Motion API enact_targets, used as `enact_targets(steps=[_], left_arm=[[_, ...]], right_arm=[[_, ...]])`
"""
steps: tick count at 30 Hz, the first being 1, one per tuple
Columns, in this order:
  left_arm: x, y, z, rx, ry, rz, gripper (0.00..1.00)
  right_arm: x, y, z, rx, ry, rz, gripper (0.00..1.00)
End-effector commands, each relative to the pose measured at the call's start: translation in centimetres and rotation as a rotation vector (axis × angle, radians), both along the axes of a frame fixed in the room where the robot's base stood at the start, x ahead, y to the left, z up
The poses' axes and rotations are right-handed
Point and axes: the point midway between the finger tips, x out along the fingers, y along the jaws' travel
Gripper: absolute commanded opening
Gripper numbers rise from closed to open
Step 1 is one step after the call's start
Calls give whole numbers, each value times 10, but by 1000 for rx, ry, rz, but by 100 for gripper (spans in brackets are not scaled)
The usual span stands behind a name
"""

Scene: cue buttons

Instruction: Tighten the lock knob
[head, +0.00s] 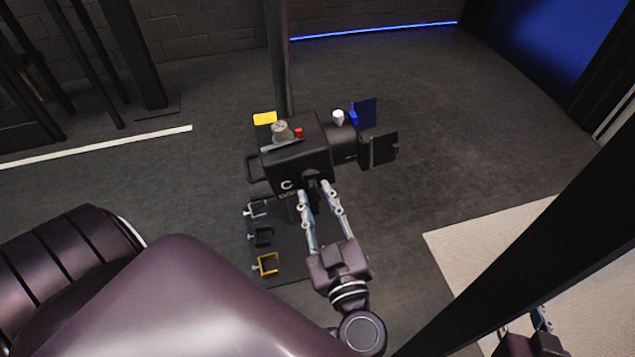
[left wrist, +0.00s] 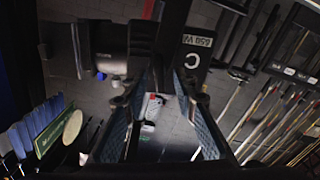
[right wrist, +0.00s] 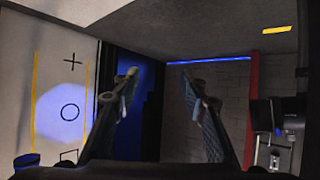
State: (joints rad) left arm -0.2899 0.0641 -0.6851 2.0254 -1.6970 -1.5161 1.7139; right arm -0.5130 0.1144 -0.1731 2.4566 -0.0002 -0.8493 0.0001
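A black stage lamp (head: 300,158) is mounted on a dark pole, with a white letter C on its near side. The dark piece at its lower near side, which I take for the lock knob (head: 313,182), is small and partly hidden by my fingers. My left gripper (head: 315,190) reaches it from below, one finger on each side, with little visible gap. In the left wrist view the fingertips (left wrist: 166,75) close in on a dark part below the 650 W label; the contact is shadowed. My right gripper (right wrist: 158,75) is open and empty, away from the lamp.
Barn doors (head: 380,149) stick out at the lamp's right. Below left, a dark panel holds several small clamps (head: 262,237). Open floor lies to the right.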

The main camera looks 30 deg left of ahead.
Motion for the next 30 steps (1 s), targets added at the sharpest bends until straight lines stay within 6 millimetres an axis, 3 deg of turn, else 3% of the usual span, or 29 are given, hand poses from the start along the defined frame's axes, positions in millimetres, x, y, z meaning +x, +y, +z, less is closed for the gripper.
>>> enact_targets(steps=[7,14,26,30], left_arm=[[1,1,0,0,0,0,26],[1,1,0,-1,1,0,1],[1,0,0,15,20,-1,0],[1,0,1,49,62,0,0]], right_arm=[[0,0,0,0,-1,0,40],[0,0,0,0,0,1,40],[-2,0,-2,-2,16,-1,40],[-12,-6,-14,-20,85,-8,40]])
